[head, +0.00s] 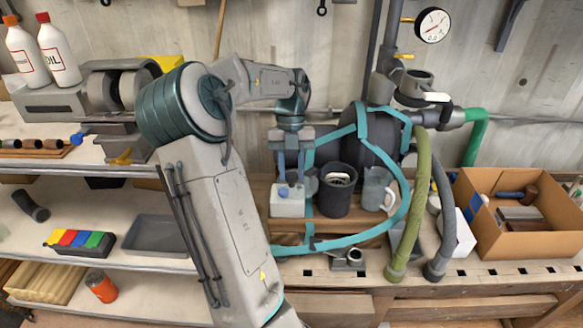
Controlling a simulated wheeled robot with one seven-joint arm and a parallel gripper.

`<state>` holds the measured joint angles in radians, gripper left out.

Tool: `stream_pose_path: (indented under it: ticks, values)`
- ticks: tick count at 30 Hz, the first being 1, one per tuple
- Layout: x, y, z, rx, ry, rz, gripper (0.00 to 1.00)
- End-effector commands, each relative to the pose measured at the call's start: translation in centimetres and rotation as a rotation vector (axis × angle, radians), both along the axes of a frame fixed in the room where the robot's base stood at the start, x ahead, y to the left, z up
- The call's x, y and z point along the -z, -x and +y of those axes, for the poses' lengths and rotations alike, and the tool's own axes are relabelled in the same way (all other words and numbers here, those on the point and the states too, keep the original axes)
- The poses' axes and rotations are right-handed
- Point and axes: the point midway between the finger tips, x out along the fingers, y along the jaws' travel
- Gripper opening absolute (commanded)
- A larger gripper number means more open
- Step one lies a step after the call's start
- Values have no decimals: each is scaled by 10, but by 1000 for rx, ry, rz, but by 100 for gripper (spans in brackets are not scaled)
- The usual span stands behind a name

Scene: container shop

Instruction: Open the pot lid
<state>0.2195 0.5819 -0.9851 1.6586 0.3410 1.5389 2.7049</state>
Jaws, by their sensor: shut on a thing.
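My gripper (291,189) points down at the back of the bench, with its fingertips at the top of a small whitish box-like container (288,205). The gripper is shut on the top part of this container; the fingers hide most of what they hold. I cannot tell whether that part is a separate lid or whether it is raised. A dark round pot (337,198) stands just right of the gripper, its top open with something pale inside. A grey jug (375,190) with a handle stands right of the dark pot.
A teal hose (401,215) loops around the pots, and green (408,215) and grey (446,218) hoses hang to the right. A cardboard box (519,240) with tools stands at the right. Shelves with a grey tray (150,236) are at the left.

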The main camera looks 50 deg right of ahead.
Motion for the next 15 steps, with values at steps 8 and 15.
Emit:
stream_pose_path:
  ticks: [8,15]
  values:
    - [-1,0,-1,-1,3,-3,50]
    - [0,0,0,-1,1,-2,51]
